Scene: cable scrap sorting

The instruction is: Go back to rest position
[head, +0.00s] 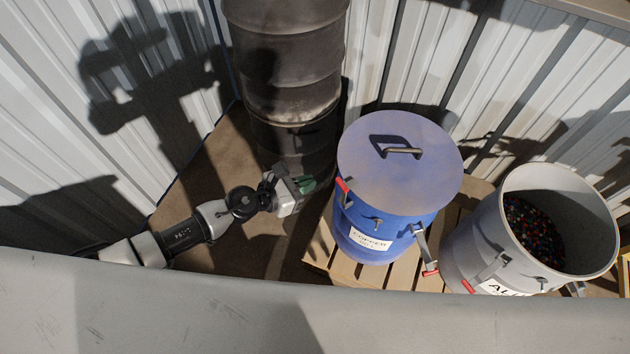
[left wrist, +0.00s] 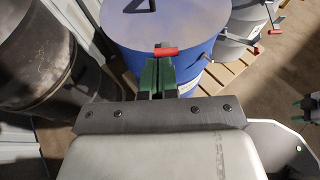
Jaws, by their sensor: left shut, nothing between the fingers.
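My left gripper (head: 303,184) is at the end of my left arm, to the left of the blue drum (head: 385,235). Its green fingers (left wrist: 157,78) are together in the left wrist view, with nothing between them. The drum is labelled COPPER, has its grey-blue lid (head: 400,175) on and stands on a wooden pallet (head: 318,250). A red-handled latch (head: 344,190) is at the lid's rim. Its red handle (left wrist: 166,52) shows just beyond my fingertips; I cannot tell whether they touch. A dark and green part at the left wrist view's right edge may be my right gripper (left wrist: 303,107).
A dark rusty barrel (head: 290,70) stands behind my left gripper. An open grey drum (head: 480,235) with coloured scrap stands right of the blue one. Another red-handled latch (head: 430,268) sticks out between them. White corrugated walls close the back. A scuffed grey surface (head: 200,310) crosses the front.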

